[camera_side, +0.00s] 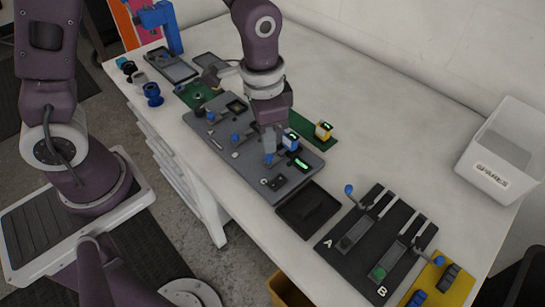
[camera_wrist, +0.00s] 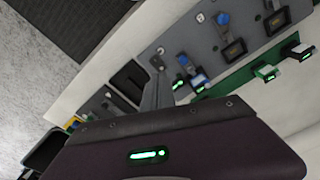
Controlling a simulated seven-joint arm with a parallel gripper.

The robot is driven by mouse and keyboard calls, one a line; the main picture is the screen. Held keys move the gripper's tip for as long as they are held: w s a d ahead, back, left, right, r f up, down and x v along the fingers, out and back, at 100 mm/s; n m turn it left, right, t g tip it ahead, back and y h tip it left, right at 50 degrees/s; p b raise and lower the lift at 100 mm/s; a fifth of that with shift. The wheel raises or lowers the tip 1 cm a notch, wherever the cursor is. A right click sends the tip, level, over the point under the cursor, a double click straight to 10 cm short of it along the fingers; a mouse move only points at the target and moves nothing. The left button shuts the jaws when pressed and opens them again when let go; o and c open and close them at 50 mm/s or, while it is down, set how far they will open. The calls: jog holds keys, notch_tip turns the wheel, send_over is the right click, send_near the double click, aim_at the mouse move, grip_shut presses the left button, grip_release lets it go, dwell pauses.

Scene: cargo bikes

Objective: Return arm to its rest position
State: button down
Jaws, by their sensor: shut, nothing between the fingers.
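My gripper (camera_side: 270,145) hangs low over the right part of the dark grey fixture board (camera_side: 222,147), close to a blue-topped part (camera_side: 271,159). Its fingers are together with nothing visible between them. I cannot tell whether the fingertips touch the board. In the wrist view, a grey finger (camera_wrist: 158,92) shows beyond my purple wrist housing, with the board (camera_wrist: 205,65) behind it. The arm reaches out over the white table (camera_side: 400,95) and is bent downward.
A black tray (camera_side: 308,209) and a black panel marked A and B (camera_side: 340,255) lie to the right. A white SPARES bin (camera_side: 500,150) stands at the back right. The table's back strip is clear.

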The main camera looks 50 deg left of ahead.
jog(key=s+a+r+n+t, duration=0.1)
jog(key=s+a+r, duration=0.1)
jog(key=r, duration=0.3)
jog(key=s+a+r+n+t, duration=0.1)
jog(key=s+a+r, duration=0.1)
jog(key=r, duration=0.4)
jog(key=s+a+r+n+t, duration=0.3)
jog(key=s+r, duration=0.3)
jog(key=s, duration=0.5)
jog(key=shift+a, duration=0.55)
